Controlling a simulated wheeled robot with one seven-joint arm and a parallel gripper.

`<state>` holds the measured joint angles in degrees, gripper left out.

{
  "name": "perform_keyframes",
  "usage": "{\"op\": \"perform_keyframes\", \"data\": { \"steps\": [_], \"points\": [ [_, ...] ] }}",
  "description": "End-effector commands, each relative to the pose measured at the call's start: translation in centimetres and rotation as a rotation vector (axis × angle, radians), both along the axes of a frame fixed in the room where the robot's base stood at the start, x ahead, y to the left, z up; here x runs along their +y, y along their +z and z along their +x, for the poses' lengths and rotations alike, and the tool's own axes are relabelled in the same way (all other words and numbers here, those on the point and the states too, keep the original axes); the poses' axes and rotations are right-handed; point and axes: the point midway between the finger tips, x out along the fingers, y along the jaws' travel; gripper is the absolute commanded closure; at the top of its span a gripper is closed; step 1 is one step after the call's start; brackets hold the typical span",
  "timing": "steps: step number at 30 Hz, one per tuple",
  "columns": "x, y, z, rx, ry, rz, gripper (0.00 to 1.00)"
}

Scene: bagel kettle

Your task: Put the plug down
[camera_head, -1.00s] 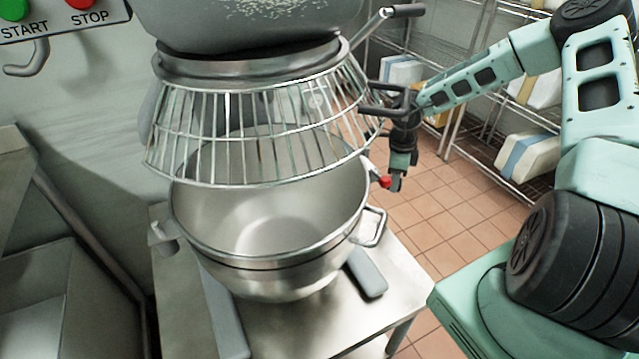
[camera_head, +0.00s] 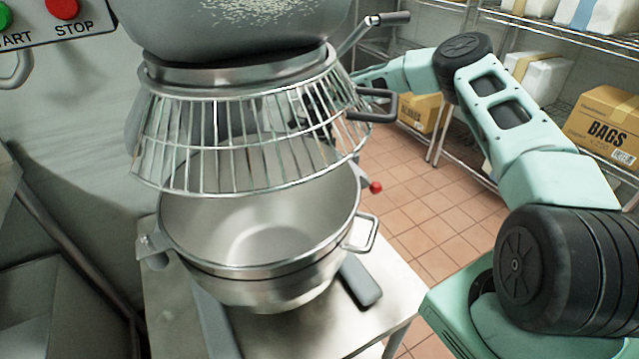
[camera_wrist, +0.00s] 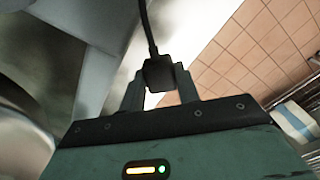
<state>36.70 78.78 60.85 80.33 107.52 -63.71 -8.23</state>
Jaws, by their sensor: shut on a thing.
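The plug (camera_wrist: 159,73) is a small black block with a dark cord (camera_wrist: 147,25) running up from it in the wrist view. My gripper (camera_wrist: 160,82) is shut on the plug, with one finger on each side. In the head view my arm reaches behind the mixer's wire guard (camera_head: 250,135), so my gripper and the plug are mostly hidden there. I cannot tell what surface lies under the plug.
A steel bowl (camera_head: 255,285) sits below the guard on a metal table (camera_head: 395,300). A black handle (camera_head: 375,115) and a red knob (camera_head: 376,188) stick out on the right. Tiled floor (camera_head: 435,210) and shelves with boxes (camera_head: 610,125) lie beyond. A grey wall is at left.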

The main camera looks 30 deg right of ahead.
Motion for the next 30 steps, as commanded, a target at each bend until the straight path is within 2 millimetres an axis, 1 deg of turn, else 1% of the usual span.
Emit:
{"op": "perform_keyframes", "data": {
  "steps": [1, 4, 10, 16, 19, 27, 28, 29, 30],
  "points": [
    [-0.3, -1.3, -0.4, 0.010, -0.003, 0.000, 1.00],
    [-0.3, -2.3, -0.4, 0.007, -0.002, -0.001, 1.00],
    [-0.3, -3.6, -0.4, 0.006, -0.003, -0.001, 1.00],
    [-0.2, -6.4, -0.3, 0.007, -0.002, 0.000, 1.00],
    [-0.1, -6.7, 0.0, 0.004, -0.001, -0.003, 1.00],
    [-0.2, -6.8, 0.0, 0.004, -0.001, -0.003, 1.00],
    [-0.2, -6.8, 0.0, 0.004, -0.001, -0.003, 0.60],
    [-0.2, -6.8, 0.0, 0.004, -0.001, -0.003, 0.52],
    [-0.2, -6.8, 0.0, 0.004, -0.001, -0.003, 0.46]
  ]
}}
